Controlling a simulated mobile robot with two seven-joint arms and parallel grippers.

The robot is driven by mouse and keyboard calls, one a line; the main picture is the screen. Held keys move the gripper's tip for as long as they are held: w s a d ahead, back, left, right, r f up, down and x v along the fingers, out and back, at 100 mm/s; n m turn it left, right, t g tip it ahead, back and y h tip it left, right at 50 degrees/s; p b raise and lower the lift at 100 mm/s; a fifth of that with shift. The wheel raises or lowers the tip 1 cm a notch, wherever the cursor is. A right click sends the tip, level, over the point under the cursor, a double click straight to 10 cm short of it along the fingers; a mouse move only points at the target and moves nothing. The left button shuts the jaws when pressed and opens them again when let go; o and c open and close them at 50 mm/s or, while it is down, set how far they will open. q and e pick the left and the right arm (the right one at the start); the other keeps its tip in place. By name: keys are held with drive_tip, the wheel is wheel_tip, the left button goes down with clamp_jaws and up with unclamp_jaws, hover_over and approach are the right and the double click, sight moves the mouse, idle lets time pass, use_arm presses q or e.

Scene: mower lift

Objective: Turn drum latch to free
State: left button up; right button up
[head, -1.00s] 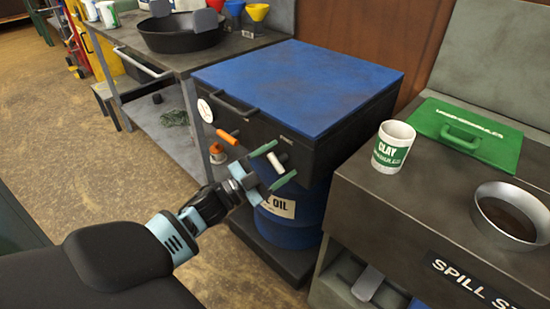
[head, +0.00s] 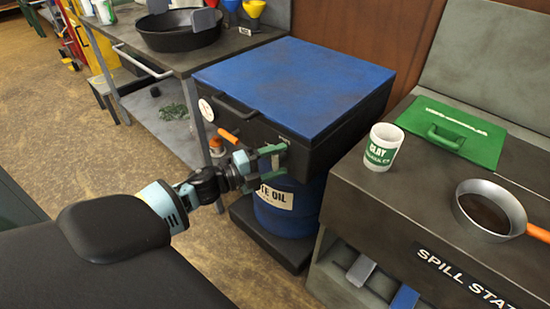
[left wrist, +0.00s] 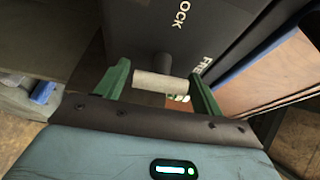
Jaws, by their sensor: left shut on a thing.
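The drum latch shows in the left wrist view as a pale cylindrical handle (left wrist: 160,82) on a dark post, on the front of a dark box. White lettering reading LOCK and a partly covered FREE is printed beside it. My left gripper (left wrist: 162,85) is shut on the handle, with a green finger at each end. In the head view my left gripper (head: 274,161) is at the box's front face and mostly hides the latch. The box has a blue top (head: 295,85) and sits over a blue oil drum (head: 290,215). My right gripper is not in view.
An orange handle (head: 228,136) and a black bar handle (head: 234,106) are on the box front, left of the latch.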

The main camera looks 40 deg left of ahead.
use_arm(q)
drive_tip(key=shift+m, duration=0.4)
drive_tip(key=o, duration=0.9)
drive_tip(key=shift+v, duration=3.9)
